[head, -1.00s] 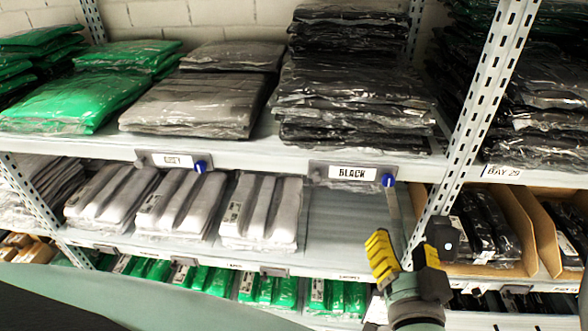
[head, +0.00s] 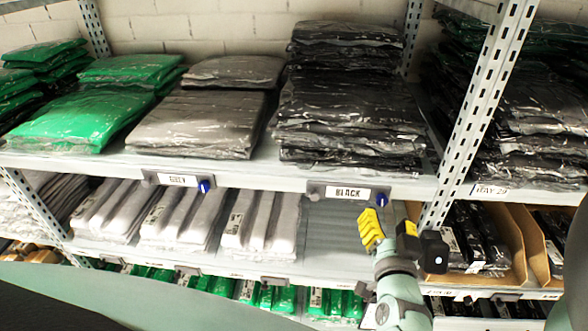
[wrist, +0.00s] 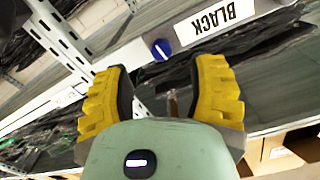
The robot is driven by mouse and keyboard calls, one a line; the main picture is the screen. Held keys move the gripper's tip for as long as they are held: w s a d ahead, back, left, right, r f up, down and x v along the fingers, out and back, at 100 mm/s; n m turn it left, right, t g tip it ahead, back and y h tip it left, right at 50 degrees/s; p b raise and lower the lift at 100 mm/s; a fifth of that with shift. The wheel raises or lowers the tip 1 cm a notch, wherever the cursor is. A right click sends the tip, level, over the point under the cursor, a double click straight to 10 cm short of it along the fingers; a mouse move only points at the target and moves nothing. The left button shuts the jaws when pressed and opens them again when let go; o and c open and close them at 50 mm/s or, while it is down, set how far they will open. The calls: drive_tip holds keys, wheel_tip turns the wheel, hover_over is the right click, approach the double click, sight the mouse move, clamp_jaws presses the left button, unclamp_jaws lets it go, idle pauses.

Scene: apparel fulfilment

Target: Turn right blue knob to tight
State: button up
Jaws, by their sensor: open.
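The right blue knob (head: 382,200) sits on the shelf edge at the right end of the BLACK label holder (head: 345,192). It also shows in the wrist view (wrist: 161,49), with a white mark across its face. A second blue knob (head: 205,186) is at the right end of the GREY label. My gripper (head: 389,228), with yellow ridged fingers, is just below the right knob. In the wrist view my gripper (wrist: 168,75) is open, and the knob shows beyond and between its fingertips, apart from them.
Stacks of bagged black garments (head: 350,110) stand on the shelf above the knob. A slotted upright post (head: 480,110) rises to the right of my gripper. White bagged garments (head: 262,222) lie on the lower shelf, with bare shelf (head: 335,235) beside them.

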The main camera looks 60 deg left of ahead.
sight(382, 203)
drive_tip(key=shift+r+p+x, duration=0.1)
drive_tip(key=shift+p+x, duration=0.6)
drive_tip(key=shift+x, duration=0.3)
drive_tip(key=shift+r+p+x, duration=0.15)
drive_tip(key=shift+p+x, duration=0.5)
drive_tip(key=shift+x, duration=0.3)
drive_tip(key=shift+w+a+f+p, duration=0.15)
drive_tip(key=shift+w+a+p, duration=0.3)
drive_tip(key=shift+a, duration=0.35)
clamp_jaws()
